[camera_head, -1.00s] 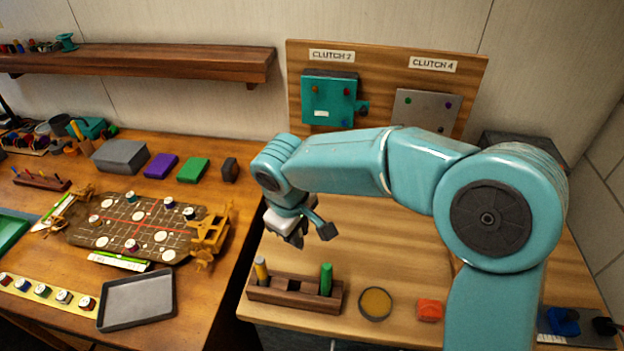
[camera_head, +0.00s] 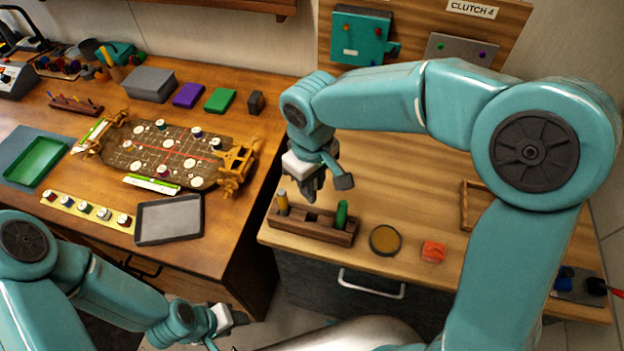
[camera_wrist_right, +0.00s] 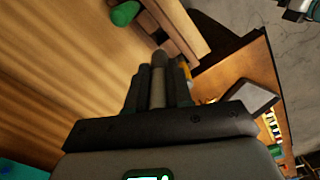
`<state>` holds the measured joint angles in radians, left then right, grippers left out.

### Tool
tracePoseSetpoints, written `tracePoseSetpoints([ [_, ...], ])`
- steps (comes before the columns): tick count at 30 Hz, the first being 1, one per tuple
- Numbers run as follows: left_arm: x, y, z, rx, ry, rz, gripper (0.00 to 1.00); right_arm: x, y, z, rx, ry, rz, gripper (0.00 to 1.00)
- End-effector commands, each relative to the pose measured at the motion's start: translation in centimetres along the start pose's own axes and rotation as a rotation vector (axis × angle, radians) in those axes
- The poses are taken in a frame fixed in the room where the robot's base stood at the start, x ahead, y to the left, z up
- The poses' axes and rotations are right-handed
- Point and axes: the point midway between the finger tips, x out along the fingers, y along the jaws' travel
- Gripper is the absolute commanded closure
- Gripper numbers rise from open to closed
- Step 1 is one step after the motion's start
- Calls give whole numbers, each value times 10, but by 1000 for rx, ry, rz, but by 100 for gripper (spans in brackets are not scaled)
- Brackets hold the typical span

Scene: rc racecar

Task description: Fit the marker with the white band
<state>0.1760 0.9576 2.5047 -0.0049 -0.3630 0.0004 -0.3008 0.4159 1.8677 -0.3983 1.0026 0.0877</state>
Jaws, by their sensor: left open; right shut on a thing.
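A dark wooden marker rack (camera_head: 325,234) stands near the front edge of the right bench. A yellow marker (camera_head: 282,202) stands in its left end and a green marker (camera_head: 342,213) in its right part; the slots between look empty. My right gripper (camera_head: 311,190) is above and just behind the rack, pointing down. In the right wrist view it is shut on a greyish marker (camera_wrist_right: 158,82), held between the fingers; no white band can be made out. The rack also shows in the wrist view (camera_wrist_right: 172,28). My left gripper (camera_head: 232,318) is open and empty, low in front of the benches.
A round tin (camera_head: 385,240) and an orange block (camera_head: 433,251) sit right of the rack. A grey tray (camera_head: 168,220) and a brown chassis board (camera_head: 170,150) lie on the left bench. Clutch panels stand at the back. The right bench behind the rack is mostly clear.

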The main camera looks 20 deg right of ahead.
Motion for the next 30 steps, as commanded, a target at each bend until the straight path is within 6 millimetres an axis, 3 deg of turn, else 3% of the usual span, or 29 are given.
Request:
tracePoseSetpoints([
  [13,37,-14,-1,0,0,0,52,47,1,1,3,-1,1,100],
  [30,40,-14,-1,0,0,0,52,51,1,1,2,0,0,100],
])
